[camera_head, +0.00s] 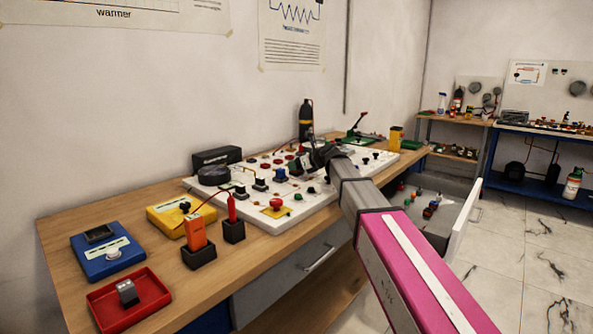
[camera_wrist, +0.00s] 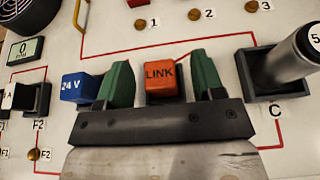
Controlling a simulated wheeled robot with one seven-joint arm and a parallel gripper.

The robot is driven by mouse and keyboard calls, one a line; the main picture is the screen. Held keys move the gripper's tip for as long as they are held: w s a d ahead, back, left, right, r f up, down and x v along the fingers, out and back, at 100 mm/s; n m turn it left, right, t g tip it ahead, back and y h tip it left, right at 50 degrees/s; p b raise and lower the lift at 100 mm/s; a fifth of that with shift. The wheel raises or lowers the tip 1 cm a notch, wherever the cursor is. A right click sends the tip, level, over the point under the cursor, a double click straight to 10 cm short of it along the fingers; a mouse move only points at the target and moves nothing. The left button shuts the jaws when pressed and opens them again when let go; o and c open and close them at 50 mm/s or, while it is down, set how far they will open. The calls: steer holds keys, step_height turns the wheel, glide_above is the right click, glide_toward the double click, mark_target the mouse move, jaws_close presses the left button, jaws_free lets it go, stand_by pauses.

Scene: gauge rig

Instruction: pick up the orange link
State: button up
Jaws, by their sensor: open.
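The orange link (camera_wrist: 159,74), a small block marked LINK, sits in a dark socket on the white panel in the wrist view. My gripper (camera_wrist: 164,82) is open, with one green finger on each side of the link. Gaps show between the link and both fingers. The gripper's dark palm hides what lies nearer. In the head view my gripper (camera_head: 318,157) is over the white panel (camera_head: 318,203), and I cannot make out the link there.
A blue 24 V block (camera_wrist: 76,87) stands close outside the left finger. A black and grey cylinder (camera_wrist: 296,52) stands in socket C at the right. In the head view, a red tray (camera_head: 98,315) and an orange meter (camera_head: 195,232) are on the bench's near left. A drawer (camera_head: 465,222) stands open at the right.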

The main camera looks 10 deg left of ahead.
steer(key=c, duration=1)
steer(key=shift+r, duration=0.5)
steer(key=r, duration=0.2)
steer(key=s+r, duration=0.1)
steer(key=shift+r, duration=0.35)
steer(key=s+a+r, duration=0.1)
steer(key=s+r, duration=0.5)
steer(key=s, duration=0.4)
steer(key=shift+s+a+r, duration=0.15)
steer(key=shift+s, duration=0.2)
